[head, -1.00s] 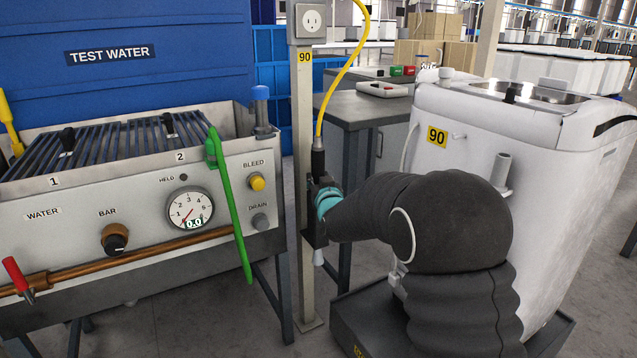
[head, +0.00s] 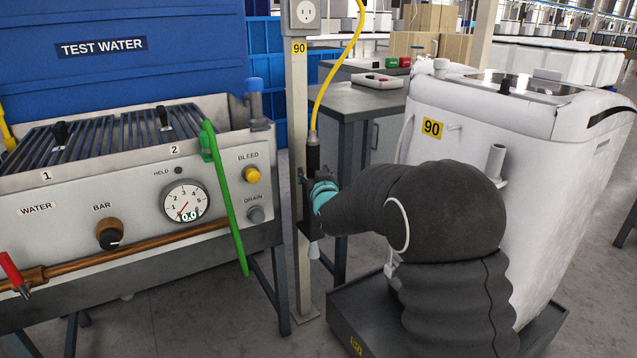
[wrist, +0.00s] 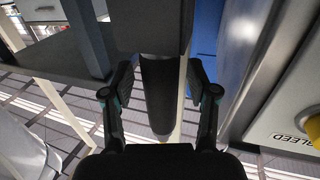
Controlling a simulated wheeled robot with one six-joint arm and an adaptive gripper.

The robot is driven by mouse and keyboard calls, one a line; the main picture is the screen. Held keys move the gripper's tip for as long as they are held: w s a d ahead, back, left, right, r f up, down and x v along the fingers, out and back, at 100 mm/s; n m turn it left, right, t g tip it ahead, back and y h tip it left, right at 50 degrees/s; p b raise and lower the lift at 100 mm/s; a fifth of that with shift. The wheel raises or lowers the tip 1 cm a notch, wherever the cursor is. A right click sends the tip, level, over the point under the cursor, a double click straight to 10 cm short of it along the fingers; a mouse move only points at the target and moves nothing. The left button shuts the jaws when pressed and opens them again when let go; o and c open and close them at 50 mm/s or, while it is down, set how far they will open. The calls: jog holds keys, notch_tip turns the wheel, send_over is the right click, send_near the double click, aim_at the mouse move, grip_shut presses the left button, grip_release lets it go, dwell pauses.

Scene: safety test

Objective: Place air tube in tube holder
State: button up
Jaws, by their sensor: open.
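The air tube is a yellow hose (head: 336,70) that hangs down to a black handle (head: 313,155). The handle stands upright in a dark holder (head: 306,205) on the beige post marked 90, and a white tip (head: 314,249) shows below it. My gripper (head: 318,190) is at the holder, partly hidden behind its own wrist. In the wrist view my gripper (wrist: 160,82) is open, with one finger on each side of the black handle (wrist: 160,100) and gaps visible. The dark holder block (wrist: 150,25) is at the top there.
The test water tank (head: 130,190) with gauge, knobs and a green rod (head: 228,195) stands left of the post (head: 299,120). A white machine (head: 460,130) marked 90 stands on a dark base to the right. A grey table (head: 365,100) is behind.

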jog(key=b+v, duration=0.1)
jog(key=v, duration=1.1)
jog(key=s+d+f+m+g+h, duration=0.1)
jog(key=s+d+g, duration=0.2)
jog(key=s, duration=0.9)
jog(key=s+d+f+m+g+h, duration=0.1)
jog(key=s+d+g, duration=0.3)
jog(key=s+d, duration=0.6)
jog(key=s+d+f+m+g+h, duration=0.1)
jog(key=s+d, duration=0.5)
jog(key=s, duration=1)
jog(key=f+g+h, duration=0.1)
jog(key=g+h, duration=0.1)
jog(key=g, duration=0.1)
jog(key=shift+d, duration=0.15)
